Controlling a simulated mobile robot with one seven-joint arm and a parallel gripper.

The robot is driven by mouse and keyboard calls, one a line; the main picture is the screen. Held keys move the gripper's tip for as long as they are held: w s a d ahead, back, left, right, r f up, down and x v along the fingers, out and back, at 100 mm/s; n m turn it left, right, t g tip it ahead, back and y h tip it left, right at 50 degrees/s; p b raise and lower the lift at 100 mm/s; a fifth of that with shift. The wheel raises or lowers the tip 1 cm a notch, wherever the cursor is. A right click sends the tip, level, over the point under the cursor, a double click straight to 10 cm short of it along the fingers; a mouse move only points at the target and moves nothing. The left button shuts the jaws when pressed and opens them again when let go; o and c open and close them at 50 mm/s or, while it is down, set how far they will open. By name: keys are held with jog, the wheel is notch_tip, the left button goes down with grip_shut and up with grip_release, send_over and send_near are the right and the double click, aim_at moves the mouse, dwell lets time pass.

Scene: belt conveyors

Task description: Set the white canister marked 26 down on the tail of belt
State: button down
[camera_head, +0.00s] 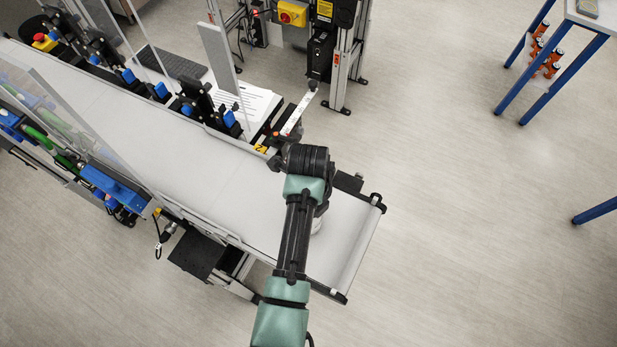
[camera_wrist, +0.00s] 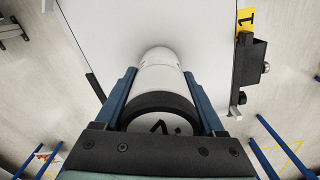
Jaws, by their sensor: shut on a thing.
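The white canister (camera_wrist: 158,78) with a black ring at its near end stands between the two blue fingers of my gripper (camera_wrist: 160,85) in the wrist view. My gripper is shut on it. A dark mark shows on its near end, only partly in view, so I cannot read the number. In the head view a small pale part of the canister (camera_head: 317,225) shows beside my arm; the rest is hidden. It is over the end part of the white belt (camera_head: 345,235), which also shows in the wrist view (camera_wrist: 115,30). I cannot tell whether its far end touches the belt.
A dark box with a yellow tag marked 1 (camera_wrist: 245,38) sits at the belt's side edge. A black end roller bracket (camera_head: 377,200) closes the belt. Clear guard panels and blue-tipped fixtures line the belt further left. Open floor lies to the right.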

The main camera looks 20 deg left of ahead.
jog(key=shift+w+f, duration=0.1)
jog(key=shift+f, duration=0.05)
grip_release()
notch_tip(320, 180, up, 11)
jog(key=shift+r, duration=0.1)
jog(key=shift+r+p, duration=0.6)
jog(key=shift+p, duration=0.05)
